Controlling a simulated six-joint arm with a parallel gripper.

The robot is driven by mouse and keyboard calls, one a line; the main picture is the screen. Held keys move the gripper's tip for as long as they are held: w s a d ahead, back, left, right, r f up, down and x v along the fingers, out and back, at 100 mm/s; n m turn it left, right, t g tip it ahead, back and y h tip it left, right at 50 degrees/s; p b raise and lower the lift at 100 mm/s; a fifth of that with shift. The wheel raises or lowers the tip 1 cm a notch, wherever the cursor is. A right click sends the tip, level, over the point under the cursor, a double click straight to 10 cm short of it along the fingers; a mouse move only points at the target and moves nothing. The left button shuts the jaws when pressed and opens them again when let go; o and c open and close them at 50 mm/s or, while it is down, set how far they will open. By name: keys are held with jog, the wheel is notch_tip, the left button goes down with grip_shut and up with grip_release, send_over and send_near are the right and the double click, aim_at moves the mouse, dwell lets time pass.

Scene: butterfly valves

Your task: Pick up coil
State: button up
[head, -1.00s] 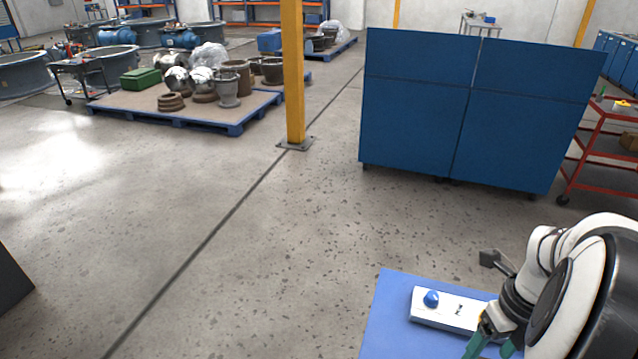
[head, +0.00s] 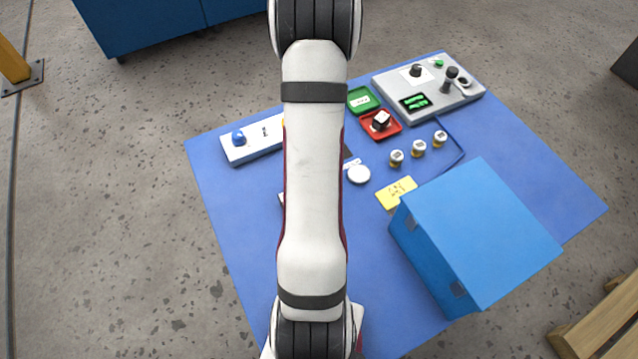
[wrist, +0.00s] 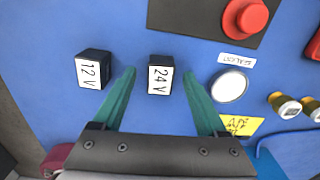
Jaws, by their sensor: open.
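In the wrist view two black coil-like blocks with white labels lie on the blue mat: one marked 12V (wrist: 92,70) at left and one marked 24V (wrist: 160,75) near the centre. My gripper (wrist: 160,73) is open, its green fingers pointing towards the 24V block, which appears between the fingertips. Whether the fingers reach down beside it, I cannot tell.
A large blue box (head: 485,225) stands at the mat's right. A grey control panel (head: 440,85) is at the back. A white disc (wrist: 229,86), a red button (wrist: 245,17) on a dark plate, a yellow note (head: 396,192) and small yellow-and-white cylinders (head: 419,148) lie around.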

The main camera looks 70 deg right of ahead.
jog(key=shift+f, duration=0.6)
grip_shut()
jog(key=shift+r, duration=0.15)
